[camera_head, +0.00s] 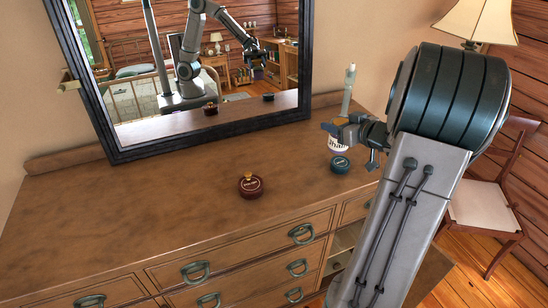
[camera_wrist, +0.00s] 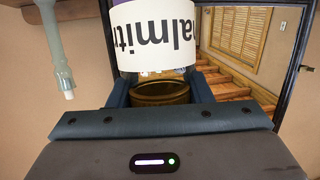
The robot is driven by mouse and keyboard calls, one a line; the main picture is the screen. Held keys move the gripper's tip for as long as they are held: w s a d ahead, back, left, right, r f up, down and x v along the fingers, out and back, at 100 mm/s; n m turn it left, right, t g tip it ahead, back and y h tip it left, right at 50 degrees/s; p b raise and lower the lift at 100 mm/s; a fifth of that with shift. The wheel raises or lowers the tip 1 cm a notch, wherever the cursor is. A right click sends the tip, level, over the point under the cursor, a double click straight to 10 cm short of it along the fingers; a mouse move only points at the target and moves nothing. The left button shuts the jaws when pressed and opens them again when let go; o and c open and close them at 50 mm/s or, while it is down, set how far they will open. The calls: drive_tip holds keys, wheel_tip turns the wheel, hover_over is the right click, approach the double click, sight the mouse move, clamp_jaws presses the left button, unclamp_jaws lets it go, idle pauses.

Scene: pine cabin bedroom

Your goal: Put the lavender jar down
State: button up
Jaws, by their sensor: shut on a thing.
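The lavender jar (camera_wrist: 152,38) has a white label with large dark letters, upside down in the wrist view, and a strip of purple at the top edge. In the head view its white label (camera_head: 337,144) shows just below my gripper (camera_head: 347,132). My gripper, seen in the wrist view (camera_wrist: 160,95), is shut on the jar, with a brown round part between its fingers. The jar is over the right part of the dresser top (camera_head: 165,200). Whether its base touches the wood is hidden.
A round blue container (camera_head: 341,163) lies close below the jar in the head view. A dark red jar with a gold top (camera_head: 250,186) stands mid-dresser. A mirror (camera_head: 203,130) rises behind. The dresser's left is clear.

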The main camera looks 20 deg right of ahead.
drive_tip(key=shift+w+a+f, duration=0.45)
drive_tip(key=shift+a+f, duration=1.3)
drive_tip(key=shift+a, duration=0.05)
drive_tip(key=shift+w+a+f, duration=0.45)
drive_tip(key=shift+a+f, duration=1.25)
drive_tip(key=shift+a, duration=0.05)
drive_tip(key=shift+w+a+f, duration=0.45)
drive_tip(key=shift+a+f, duration=1.3)
drive_tip(key=shift+a, duration=0.05)
drive_tip(key=shift+f, duration=0.15)
drive_tip(key=o, duration=1.1)
